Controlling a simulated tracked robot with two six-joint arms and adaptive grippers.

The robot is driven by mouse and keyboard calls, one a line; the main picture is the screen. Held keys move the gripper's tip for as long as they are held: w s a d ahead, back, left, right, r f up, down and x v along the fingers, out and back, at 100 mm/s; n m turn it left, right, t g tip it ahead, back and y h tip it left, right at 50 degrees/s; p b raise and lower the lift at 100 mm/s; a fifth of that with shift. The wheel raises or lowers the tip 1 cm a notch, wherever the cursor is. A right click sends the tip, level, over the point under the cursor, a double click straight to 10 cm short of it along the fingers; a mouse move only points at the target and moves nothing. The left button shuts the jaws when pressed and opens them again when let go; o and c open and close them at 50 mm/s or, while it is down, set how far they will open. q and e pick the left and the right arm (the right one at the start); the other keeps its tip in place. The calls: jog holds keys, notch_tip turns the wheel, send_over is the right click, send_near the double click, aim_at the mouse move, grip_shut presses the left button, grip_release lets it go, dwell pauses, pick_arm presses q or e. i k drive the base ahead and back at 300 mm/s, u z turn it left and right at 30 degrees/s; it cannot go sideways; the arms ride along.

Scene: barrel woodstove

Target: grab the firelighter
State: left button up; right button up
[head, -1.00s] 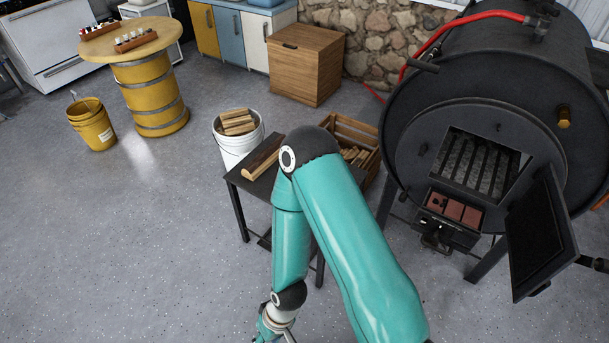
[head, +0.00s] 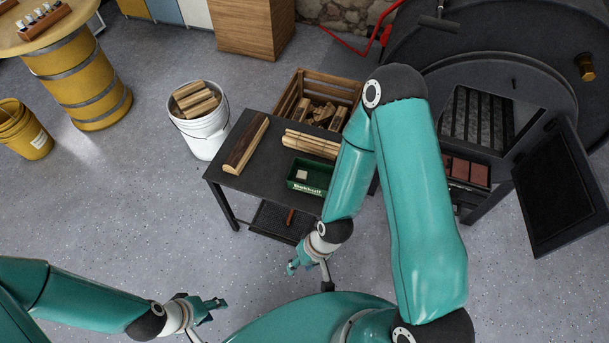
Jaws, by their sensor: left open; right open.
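A small pale block (head: 302,174), which looks like a firelighter, lies inside a green box (head: 312,190) with white lettering. The box stands on the dark side table (head: 231,178), near its front right. My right gripper (head: 292,267) is open and empty, in front of the table and below the box in the picture. My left gripper (head: 214,306) is open and empty, lower left, well apart from the table.
A dark split log (head: 246,145) and a bundle of pale kindling (head: 311,144) lie on the table. A white bucket of wood (head: 199,130) stands left, a slatted crate (head: 287,100) behind. The stove's open door (head: 560,190) juts out at right.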

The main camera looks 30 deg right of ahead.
aim_at(302, 175)
jog(key=u, duration=0.15)
jog(key=k, duration=0.9)
jog(key=z, duration=0.15)
jog(key=i, duration=1.4)
jog(key=u, duration=0.05)
